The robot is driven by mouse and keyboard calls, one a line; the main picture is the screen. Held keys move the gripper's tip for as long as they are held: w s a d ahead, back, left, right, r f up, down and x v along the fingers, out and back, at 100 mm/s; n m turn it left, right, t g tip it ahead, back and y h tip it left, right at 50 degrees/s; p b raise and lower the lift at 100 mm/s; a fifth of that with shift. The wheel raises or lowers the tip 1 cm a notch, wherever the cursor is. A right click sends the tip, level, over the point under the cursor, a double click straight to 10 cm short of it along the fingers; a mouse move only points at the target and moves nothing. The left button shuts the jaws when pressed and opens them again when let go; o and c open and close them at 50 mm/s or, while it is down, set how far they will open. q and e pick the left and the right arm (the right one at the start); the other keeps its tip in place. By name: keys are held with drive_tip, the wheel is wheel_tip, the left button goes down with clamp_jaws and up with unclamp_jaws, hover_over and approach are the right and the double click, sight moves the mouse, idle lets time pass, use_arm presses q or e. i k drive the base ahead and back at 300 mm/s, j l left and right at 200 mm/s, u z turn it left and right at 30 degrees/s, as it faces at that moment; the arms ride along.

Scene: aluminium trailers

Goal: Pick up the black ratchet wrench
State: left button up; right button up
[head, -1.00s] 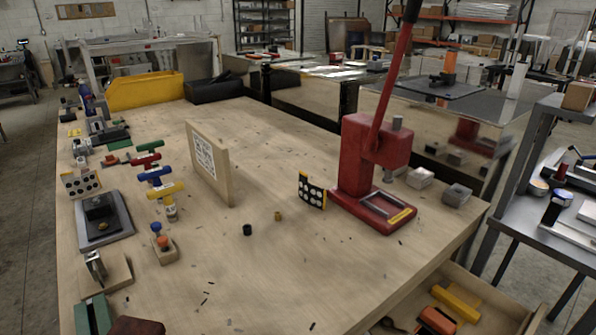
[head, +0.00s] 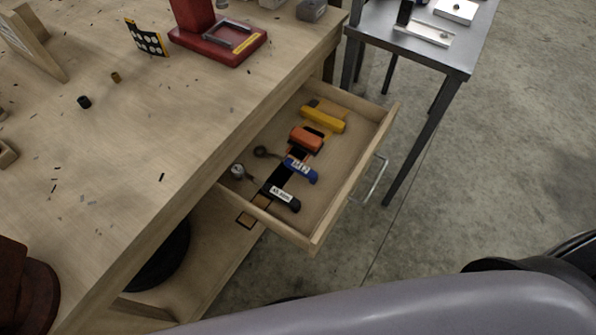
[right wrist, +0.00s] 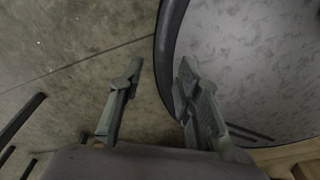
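The black ratchet wrench (head: 292,203) lies in the open drawer, nearest its left front corner in the head view. It has a black handle with a white label, and its round metal head points up and left. A blue-handled ratchet wrench (head: 301,171) with a label lies just above it. My right gripper (right wrist: 160,70) shows only in the right wrist view. Its two fingers are apart with nothing between them, above the concrete floor and beside a dark-rimmed round grey surface. My left gripper is not in view.
The wooden drawer (head: 354,176) sticks out from the workbench (head: 150,130) and also holds an orange tool (head: 306,139) and a yellow tool (head: 323,119). A metal side table (head: 430,52) stands beyond it. The floor (head: 465,170) right of the drawer is clear.

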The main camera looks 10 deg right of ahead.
sight(237, 170)
drive_tip(key=k+l+u, duration=0.1)
drive_tip(key=l+u, duration=0.25)
drive_tip(key=k+l+u, duration=0.15)
drive_tip(key=l+u, duration=0.2)
drive_tip(key=l, duration=0.15)
drive_tip(key=k+l+u, duration=0.2)
drive_tip(key=l+u, duration=0.15)
drive_tip(key=k+l+u, duration=0.25)
drive_tip(key=u, duration=0.15)
drive_tip(key=l, duration=0.1)
